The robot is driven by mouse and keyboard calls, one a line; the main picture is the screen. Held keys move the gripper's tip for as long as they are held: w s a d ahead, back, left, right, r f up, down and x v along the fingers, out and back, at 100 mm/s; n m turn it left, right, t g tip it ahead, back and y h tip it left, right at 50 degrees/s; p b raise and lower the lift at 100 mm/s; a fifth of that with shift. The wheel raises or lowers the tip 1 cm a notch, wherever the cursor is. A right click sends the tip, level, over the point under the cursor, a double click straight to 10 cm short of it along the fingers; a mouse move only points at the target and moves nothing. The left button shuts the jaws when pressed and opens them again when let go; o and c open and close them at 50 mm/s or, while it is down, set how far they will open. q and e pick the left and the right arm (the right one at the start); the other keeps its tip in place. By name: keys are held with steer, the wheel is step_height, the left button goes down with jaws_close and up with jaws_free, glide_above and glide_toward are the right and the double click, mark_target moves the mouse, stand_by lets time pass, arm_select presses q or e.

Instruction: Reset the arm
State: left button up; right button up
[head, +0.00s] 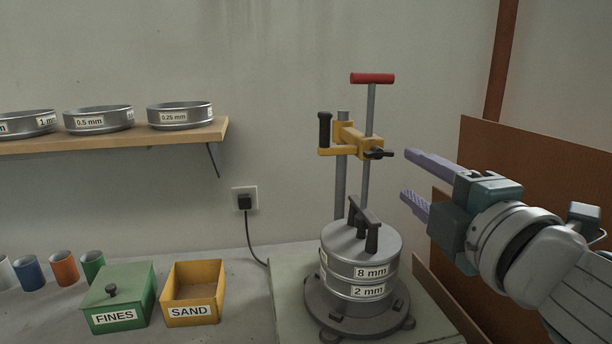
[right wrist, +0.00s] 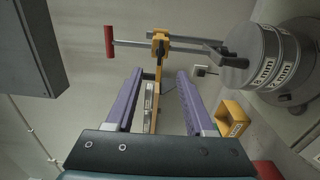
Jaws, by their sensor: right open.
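My right gripper (head: 412,176) comes in from the right in the head view. Its two purple fingers are spread apart with nothing between them; they also show open in the right wrist view (right wrist: 157,92). It is in the air to the right of the sieve shaker's posts. The yellow clamp (head: 350,140) with its black handle and small black lever sits on the post to the left of the fingertips, apart from them. Below it stands the sieve stack (head: 361,268), labelled 8 mm and 2 mm, with a black-handled lid on top. My left gripper does not show.
A red T-handle (head: 372,78) tops the thin rod. A green FINES box (head: 119,297) and a yellow SAND box (head: 192,292) stand on the bench at left, near several coloured cups. A wooden shelf (head: 190,133) holds sieves. A brown panel (head: 540,180) stands behind my right arm.

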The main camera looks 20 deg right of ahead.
stand_by(0.3)
steer(key=s+a+f+m+g, duration=0.3)
steer(key=s+f+m+g, duration=0.5)
steer(key=s+f+m, duration=0.25)
steer(key=s+a+f+m+g+y, duration=0.2)
steer(key=s+a+g, duration=0.15)
steer(key=s, duration=0.25)
steer(key=s+a+f+m+g+y, duration=0.1)
steer(key=s+a+f+g+y, duration=0.2)
steer(key=s+a, duration=0.25)
step_height(320, 180, up, 33)
steer(key=d+p, duration=0.1)
steer(key=p, duration=3.2)
steer(key=shift+d+r+t, duration=0.2)
steer(key=shift+t, duration=0.15)
steer(key=shift+s, duration=0.1)
